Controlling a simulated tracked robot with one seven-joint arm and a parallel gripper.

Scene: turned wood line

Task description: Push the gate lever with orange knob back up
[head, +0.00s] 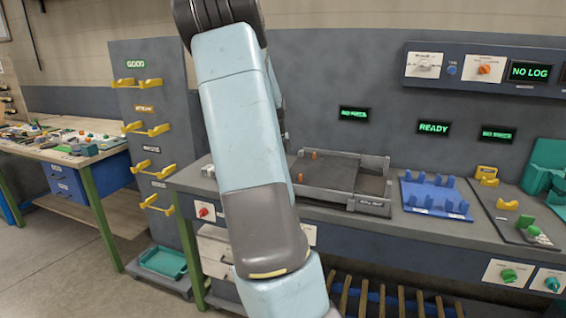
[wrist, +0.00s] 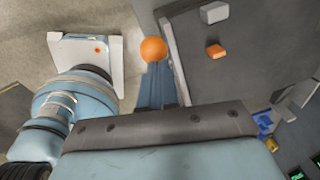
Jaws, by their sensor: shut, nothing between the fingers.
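The orange knob (wrist: 153,49) shows as a round ball in the wrist view, at the far end of my fingers. My gripper (wrist: 156,68) is shut and empty, its blue fingers pointing at the knob. The knob overlaps the fingertips in the picture; I cannot tell whether they touch. The lever's shaft is hidden, so its angle cannot be told. In the head view my own arm covers the middle, and neither the gripper nor the knob shows.
A grey tray unit (head: 325,178) stands on the bench, with a small orange block (wrist: 215,51) and a grey block (wrist: 214,13). Right of it are a blue peg rack (head: 435,197) and yellow pieces (head: 487,173). A sign reads READY (head: 433,128).

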